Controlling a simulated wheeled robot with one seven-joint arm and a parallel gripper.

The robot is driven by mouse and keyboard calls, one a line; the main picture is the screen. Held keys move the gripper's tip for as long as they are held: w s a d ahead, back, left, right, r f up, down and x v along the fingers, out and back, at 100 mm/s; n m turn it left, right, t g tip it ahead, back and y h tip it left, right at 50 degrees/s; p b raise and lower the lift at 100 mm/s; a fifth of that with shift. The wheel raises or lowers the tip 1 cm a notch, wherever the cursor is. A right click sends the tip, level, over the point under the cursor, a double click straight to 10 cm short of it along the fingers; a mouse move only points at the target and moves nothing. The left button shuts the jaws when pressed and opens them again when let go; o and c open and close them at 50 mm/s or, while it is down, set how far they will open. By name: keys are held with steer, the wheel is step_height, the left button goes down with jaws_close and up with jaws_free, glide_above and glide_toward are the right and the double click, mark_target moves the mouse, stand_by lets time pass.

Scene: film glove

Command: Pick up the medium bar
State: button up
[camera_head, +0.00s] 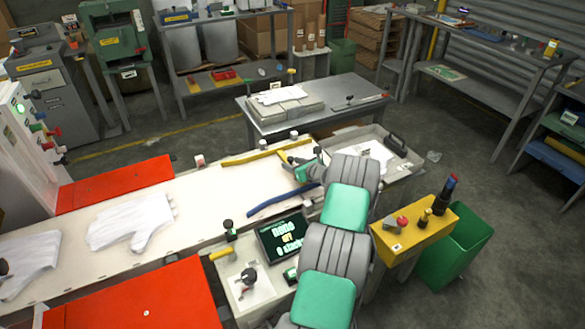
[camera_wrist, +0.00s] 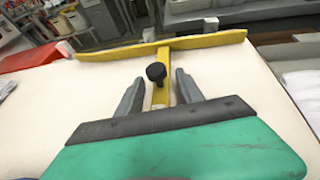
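A long yellow bar (camera_head: 255,155) lies across the far side of the pale belt, and it also crosses the top of the wrist view (camera_wrist: 205,41). A yellow stem with a black knob (camera_wrist: 157,73) runs from it towards me. A blue bar (camera_head: 283,200) lies at an angle on the near side of the belt. I cannot tell by size which is the medium bar. My gripper (camera_wrist: 158,82) is open, its two grey fingers on either side of the stem with gaps showing. In the head view my gripper (camera_head: 296,165) is low over the belt between the two bars.
White gloves (camera_head: 133,222) lie on the belt at left. Red panels (camera_head: 130,305) flank it. A dark screen (camera_head: 283,237) and a yellow control box (camera_head: 412,232) stand near my arm. A grey table (camera_head: 350,95) stands behind. The belt between gloves and bars is clear.

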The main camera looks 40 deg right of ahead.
jaws_close()
stand_by(1.2)
